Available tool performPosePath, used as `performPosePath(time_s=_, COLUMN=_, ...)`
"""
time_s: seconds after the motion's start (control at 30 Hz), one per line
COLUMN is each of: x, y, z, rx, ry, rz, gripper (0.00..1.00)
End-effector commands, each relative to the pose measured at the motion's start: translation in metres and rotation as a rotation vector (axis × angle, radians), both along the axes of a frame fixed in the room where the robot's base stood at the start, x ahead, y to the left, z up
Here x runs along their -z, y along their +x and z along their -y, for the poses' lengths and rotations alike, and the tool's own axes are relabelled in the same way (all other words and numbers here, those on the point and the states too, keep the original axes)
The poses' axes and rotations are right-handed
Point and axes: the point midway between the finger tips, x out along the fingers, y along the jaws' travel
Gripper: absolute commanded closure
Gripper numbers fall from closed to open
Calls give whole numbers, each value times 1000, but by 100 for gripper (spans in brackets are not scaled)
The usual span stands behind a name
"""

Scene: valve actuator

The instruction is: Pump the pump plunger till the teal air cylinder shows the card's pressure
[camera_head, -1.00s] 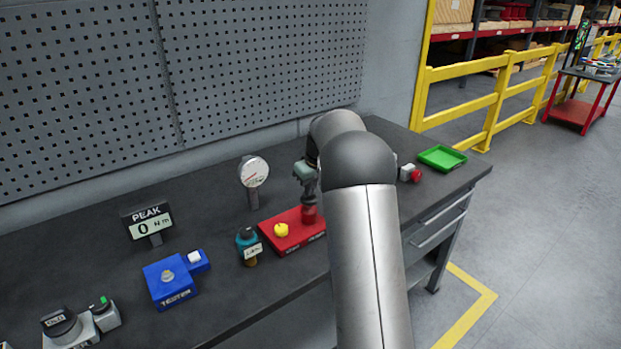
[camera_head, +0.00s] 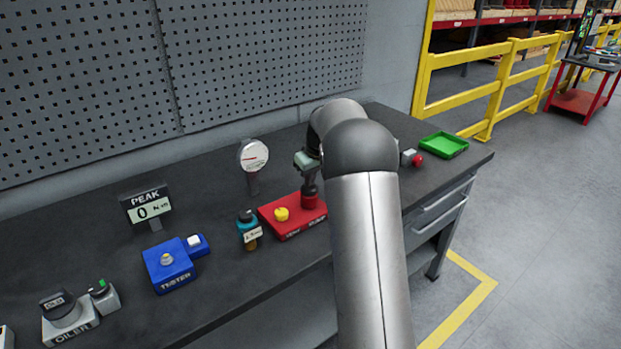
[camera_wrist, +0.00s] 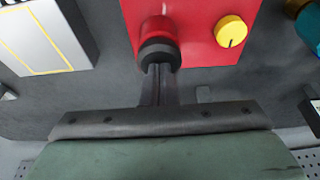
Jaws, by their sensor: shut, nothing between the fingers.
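A red pump block (camera_head: 286,230) sits on the bench, with a yellow knob (camera_head: 281,214) on its left part and a red, dark-topped plunger (camera_head: 311,201) on its right part. My gripper (camera_wrist: 160,72) is shut and empty, its fingertips at the plunger's black cap (camera_wrist: 159,54); I cannot tell how hard they touch. The teal cylinder (camera_head: 246,226) stands left of the block, with a small white tag too small to read. A round white gauge (camera_head: 253,155) with a red needle stands behind it; its reading is not legible. My arm hides the area right of the plunger.
A blue tester (camera_head: 170,268), a PEAK display (camera_head: 149,210) showing 0 and an oiler (camera_head: 72,322) stand to the left. A red-ended grey part (camera_head: 417,160) and a green tray (camera_head: 444,145) lie right of my arm. A perforated wall panel rises behind.

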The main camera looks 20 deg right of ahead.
Motion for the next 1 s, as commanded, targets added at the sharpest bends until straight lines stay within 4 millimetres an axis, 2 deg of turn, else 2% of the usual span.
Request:
performPosePath(time_s=0.07, x=-8, y=-1, z=0, rx=-1, ry=2, rz=-6, gripper=100)
performPosePath(time_s=0.23, x=-46, y=0, z=-2, rx=-3, ry=0, rz=1, gripper=100)
performPosePath(time_s=0.27, x=-49, y=-1, z=-2, rx=-3, ry=-1, rz=3, gripper=100)
performPosePath(time_s=0.6, x=-115, y=-22, z=2, rx=-3, ry=-2, rz=5, gripper=100)
performPosePath(time_s=0.8, x=-133, y=-27, z=3, rx=-3, ry=-1, rz=3, gripper=100)
performPosePath(time_s=1.0, x=-136, y=-28, z=3, rx=-3, ry=0, rz=3, gripper=100)
